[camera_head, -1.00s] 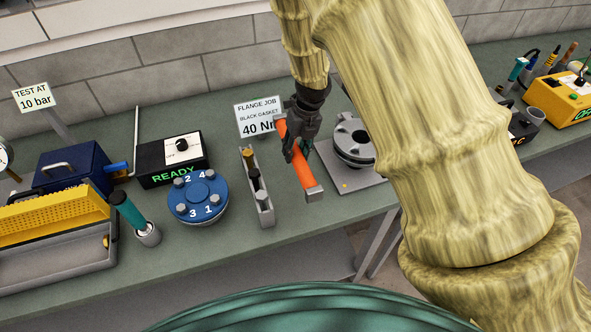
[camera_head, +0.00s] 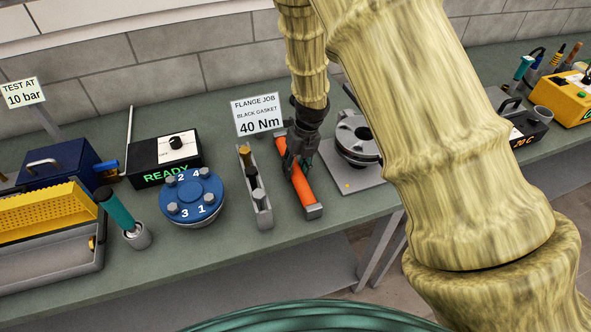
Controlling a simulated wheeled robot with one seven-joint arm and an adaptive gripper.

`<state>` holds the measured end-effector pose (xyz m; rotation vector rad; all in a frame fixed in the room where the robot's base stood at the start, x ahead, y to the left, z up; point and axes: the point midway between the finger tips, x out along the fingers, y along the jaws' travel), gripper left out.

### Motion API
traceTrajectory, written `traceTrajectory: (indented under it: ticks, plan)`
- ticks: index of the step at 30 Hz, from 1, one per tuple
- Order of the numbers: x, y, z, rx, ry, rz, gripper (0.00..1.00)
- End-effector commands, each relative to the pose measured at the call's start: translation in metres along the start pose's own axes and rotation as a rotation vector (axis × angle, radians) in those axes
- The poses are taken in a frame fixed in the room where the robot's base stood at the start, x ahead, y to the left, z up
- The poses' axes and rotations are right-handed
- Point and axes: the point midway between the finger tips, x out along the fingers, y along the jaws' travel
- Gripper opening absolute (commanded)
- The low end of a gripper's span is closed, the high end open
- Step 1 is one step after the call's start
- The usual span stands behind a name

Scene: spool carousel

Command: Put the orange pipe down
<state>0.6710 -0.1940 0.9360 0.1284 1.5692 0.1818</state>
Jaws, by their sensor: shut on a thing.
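The orange pipe (camera_head: 301,184) has grey ends and lies lengthwise from back to front, between the narrow grey holder and the grey flange plate. My gripper (camera_head: 296,165) is shut on the pipe near its middle, from above. The pipe is at or very close to the green bench top (camera_head: 225,245); I cannot tell whether it touches. Part of the pipe is hidden behind my gripper's fingers.
The narrow grey holder (camera_head: 263,213) stands close on the left. The grey flange (camera_head: 356,140) on its plate is close on the right. A blue numbered flange (camera_head: 191,192) and a READY box (camera_head: 165,158) stand further left. The bench's front edge is near.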

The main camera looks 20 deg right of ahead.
Motion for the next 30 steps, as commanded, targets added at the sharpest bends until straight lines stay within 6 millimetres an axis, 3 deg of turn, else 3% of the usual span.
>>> traceTrajectory:
  ticks: [8, 9, 12, 23, 30]
  plan:
    - [0.002, 0.0, 0.0, 0.0, 0.0, 0.0, 0.0]
    - [0.002, 0.0, 0.0, 0.0, 0.0, 0.0, 0.36]
    - [0.002, 0.0, 0.0, 0.0, 0.0, 0.0, 0.55]
    - [0.001, 0.0, 0.0, 0.0, 0.0, 0.0, 0.56]
    - [-0.012, 0.001, 0.0, 0.0, 0.0, 0.0, 0.56]
